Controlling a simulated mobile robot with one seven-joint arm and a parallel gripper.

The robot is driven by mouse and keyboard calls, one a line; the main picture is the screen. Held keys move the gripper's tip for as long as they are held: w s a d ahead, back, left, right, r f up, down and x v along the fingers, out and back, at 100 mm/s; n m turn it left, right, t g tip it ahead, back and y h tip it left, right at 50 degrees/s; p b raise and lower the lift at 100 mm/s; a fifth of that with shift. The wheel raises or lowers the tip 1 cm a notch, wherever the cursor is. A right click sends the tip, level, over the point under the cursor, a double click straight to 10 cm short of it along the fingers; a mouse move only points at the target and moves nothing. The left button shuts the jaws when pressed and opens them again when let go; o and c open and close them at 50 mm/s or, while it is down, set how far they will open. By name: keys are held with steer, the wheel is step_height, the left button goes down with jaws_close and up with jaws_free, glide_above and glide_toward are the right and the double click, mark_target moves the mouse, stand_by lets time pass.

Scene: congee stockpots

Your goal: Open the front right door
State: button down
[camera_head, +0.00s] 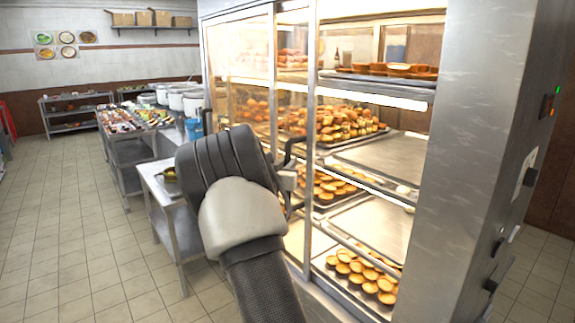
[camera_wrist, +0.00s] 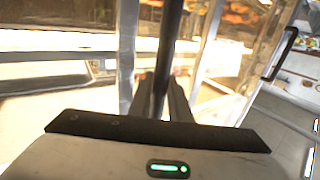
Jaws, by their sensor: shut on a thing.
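The front right door (camera_head: 312,130) belongs to a tall steel and glass display cabinet (camera_head: 480,130). Its metal frame stands upright, with trays of pastries visible behind the glass. A dark bar handle (camera_head: 297,147) shows beside this frame, partly hidden by my wrist. In the wrist view the handle (camera_wrist: 172,35) runs down between the two dark fingers of my gripper (camera_wrist: 160,88), which is shut on it. In the head view my gripper (camera_head: 291,183) is mostly hidden behind my wrist. Whether the door stands slightly ajar is hard to tell.
Another dark handle (camera_wrist: 281,52) shows at the right of the wrist view. A steel side table (camera_head: 185,225) stands left of the cabinet, near my arm. A counter with food (camera_head: 137,118) and stockpots (camera_head: 187,101) stands farther back. Tiled floor (camera_head: 70,230) is clear at left.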

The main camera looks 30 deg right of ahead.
stand_by(0.3)
steer(key=c, duration=1.6)
jaws_free()
steer(key=shift+c, duration=0.2)
steer(key=shift+a, duration=0.15)
steer(key=v, duration=1.7)
steer(key=shift+s, duration=0.2)
